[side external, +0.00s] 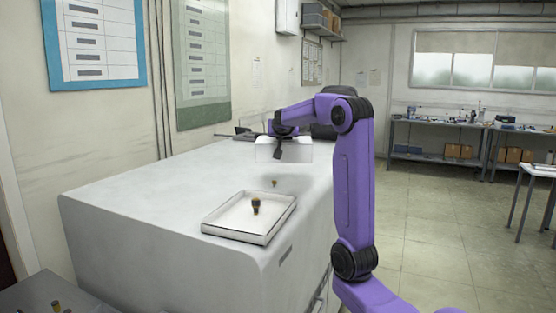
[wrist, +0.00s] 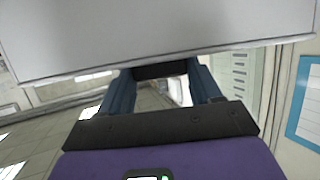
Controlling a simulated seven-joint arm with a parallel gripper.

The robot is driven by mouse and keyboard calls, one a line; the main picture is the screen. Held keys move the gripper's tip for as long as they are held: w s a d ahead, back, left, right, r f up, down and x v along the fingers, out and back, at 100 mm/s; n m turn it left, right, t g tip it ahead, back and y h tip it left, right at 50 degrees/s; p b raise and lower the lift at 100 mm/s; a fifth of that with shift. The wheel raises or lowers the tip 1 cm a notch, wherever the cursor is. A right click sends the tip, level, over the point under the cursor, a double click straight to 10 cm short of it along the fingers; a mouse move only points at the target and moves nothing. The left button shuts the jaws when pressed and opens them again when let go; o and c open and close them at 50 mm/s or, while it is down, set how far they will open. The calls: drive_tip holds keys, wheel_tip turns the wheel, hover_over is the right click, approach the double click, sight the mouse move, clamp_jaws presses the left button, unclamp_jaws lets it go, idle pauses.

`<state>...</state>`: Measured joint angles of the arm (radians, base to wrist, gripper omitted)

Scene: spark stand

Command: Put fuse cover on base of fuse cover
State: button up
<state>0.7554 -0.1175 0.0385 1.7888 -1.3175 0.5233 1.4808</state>
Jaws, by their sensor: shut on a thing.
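The fuse cover (side external: 298,152) is a pale white box-like piece. My gripper (side external: 279,147) is shut on it and holds it above the far part of the white counter. In the wrist view the cover (wrist: 150,35) fills the top as a broad grey-white panel, and the gripper's fingers (wrist: 162,78) reach up to it. The base (side external: 222,229) looks like a shallow white tray with a raised rim, lying on the counter nearer the camera. The cover is apart from the base, beyond it and higher. The exact grip contact is partly hidden.
A small dark and brass peg (side external: 256,206) stands in the tray. Another small brass piece (side external: 274,183) shows just beyond the tray's far edge. The white counter (side external: 130,205) is clear left of the tray. Dark items (side external: 243,134) lie at its back end.

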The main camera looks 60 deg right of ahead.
drive_tip(key=w+d+f, duration=0.2)
drive_tip(key=f, duration=0.1)
drive_tip(key=w+d+f, duration=0.1)
drive_tip(key=d+f, duration=0.1)
drive_tip(key=f, duration=0.2)
drive_tip(key=w+d+f, duration=0.2)
drive_tip(key=f, duration=0.1)
drive_tip(key=shift+w+f, duration=0.2)
drive_tip(key=shift+w, duration=0.1)
drive_tip(key=o, duration=1.2)
drive_tip(key=shift+f, duration=0.15)
drive_tip(key=shift+c, duration=0.2)
